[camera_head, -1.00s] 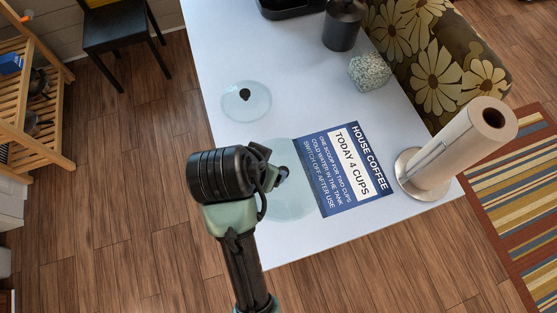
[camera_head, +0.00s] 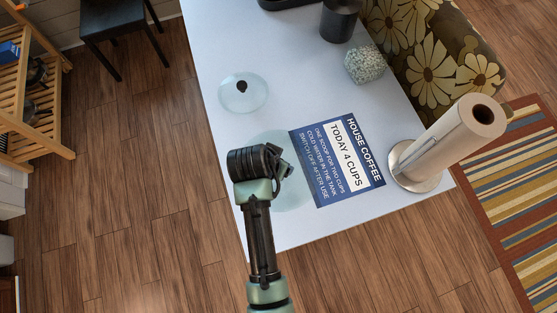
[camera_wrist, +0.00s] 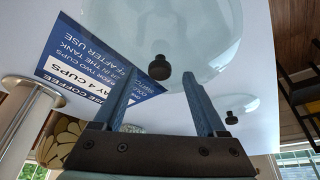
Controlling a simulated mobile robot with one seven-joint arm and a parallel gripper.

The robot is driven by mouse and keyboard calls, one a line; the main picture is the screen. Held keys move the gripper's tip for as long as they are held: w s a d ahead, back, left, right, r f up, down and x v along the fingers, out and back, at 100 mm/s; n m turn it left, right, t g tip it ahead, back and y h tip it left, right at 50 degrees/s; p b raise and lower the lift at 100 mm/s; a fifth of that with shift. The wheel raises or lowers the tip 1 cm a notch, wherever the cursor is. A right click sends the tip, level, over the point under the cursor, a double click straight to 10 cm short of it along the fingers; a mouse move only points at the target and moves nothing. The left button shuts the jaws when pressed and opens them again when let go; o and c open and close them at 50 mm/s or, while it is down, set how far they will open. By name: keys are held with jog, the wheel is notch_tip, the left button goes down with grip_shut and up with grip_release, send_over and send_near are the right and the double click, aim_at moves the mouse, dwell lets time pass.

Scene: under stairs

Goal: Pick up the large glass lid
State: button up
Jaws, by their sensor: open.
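The large glass lid (camera_head: 292,195) lies flat near the front left of the white table. In the head view my gripper and wrist cover much of it and hide its knob. In the wrist view the clear lid (camera_wrist: 200,30) and its dark knob (camera_wrist: 158,67) show beyond my fingers. My gripper (camera_head: 280,165) is over the lid. In the wrist view its two blue fingers are apart, and the knob appears between the fingertips of my gripper (camera_wrist: 161,76). Nothing is held. I cannot tell how far the fingertips are from the knob.
A smaller glass lid (camera_head: 229,100) lies farther back. A blue coffee sign (camera_head: 337,160) lies against or over the large lid's right edge. A paper towel roll (camera_head: 450,140) on a metal stand, a speckled block (camera_head: 365,64) and a dark canister (camera_head: 340,22) are to the right.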

jog(key=shift+x, duration=0.85)
grip_shut()
jog(key=shift+r, duration=0.1)
dwell(0.7)
